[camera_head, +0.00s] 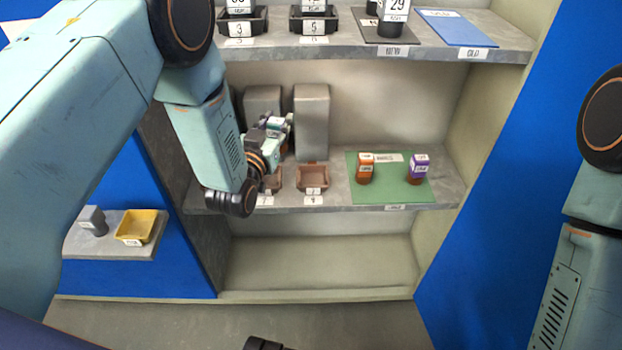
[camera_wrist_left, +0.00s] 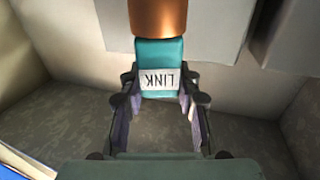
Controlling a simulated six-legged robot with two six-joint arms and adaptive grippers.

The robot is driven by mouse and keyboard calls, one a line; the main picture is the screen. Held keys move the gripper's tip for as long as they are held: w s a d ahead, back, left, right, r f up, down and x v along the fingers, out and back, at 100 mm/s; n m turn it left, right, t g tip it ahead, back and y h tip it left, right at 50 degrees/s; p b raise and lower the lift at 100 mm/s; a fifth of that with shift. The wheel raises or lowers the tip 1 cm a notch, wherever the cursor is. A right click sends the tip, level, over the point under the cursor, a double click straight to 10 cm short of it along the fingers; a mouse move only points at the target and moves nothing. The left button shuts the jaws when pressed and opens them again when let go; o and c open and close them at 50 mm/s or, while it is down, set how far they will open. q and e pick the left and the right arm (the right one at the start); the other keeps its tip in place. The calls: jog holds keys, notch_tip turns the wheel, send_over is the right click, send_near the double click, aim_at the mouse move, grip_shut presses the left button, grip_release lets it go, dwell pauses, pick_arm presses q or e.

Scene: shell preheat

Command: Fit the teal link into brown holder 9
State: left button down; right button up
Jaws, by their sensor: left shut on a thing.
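The teal link (camera_wrist_left: 158,54), with a white LINK label, is between the fingers of my left gripper (camera_wrist_left: 158,98) in the wrist view. The label reads upside down, and a copper-coloured part sits at the link's far end. In the head view my left gripper (camera_head: 272,130) is shut on it, above the middle shelf and in front of grey blocks. Brown holder 9 (camera_head: 313,178) is an open tray at the shelf's front, right of and below the gripper; its small tag seems to read 9.
Another brown holder (camera_head: 272,181) is partly hidden by my left arm. Two grey blocks (camera_head: 312,125) stand behind the holders. A green mat (camera_head: 390,190) bears an orange-brown jar (camera_head: 365,168) and a purple-topped jar (camera_head: 417,168). The upper shelf (camera_head: 340,47) overhangs.

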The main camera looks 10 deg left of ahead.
pick_arm(q)
jog(key=w+d+m+h, duration=0.1)
jog(key=d+h, duration=0.1)
jog(key=d, duration=0.6)
jog(key=shift+w+a+f+b, duration=0.15)
jog(key=shift+f+b, duration=0.85)
jog(key=shift+f, duration=1.4)
jog(key=shift+w+f+b, duration=0.15)
jog(key=shift+f+b, duration=0.8)
jog(key=shift+f, duration=1.4)
jog(key=shift+w+f, duration=0.1)
jog(key=shift+f, duration=0.3)
jog(key=shift+f+b, duration=0.25)
jog(key=shift+b, duration=0.05)
jog(key=c, duration=1)
grip_release()
jog(key=shift+o, duration=0.2)
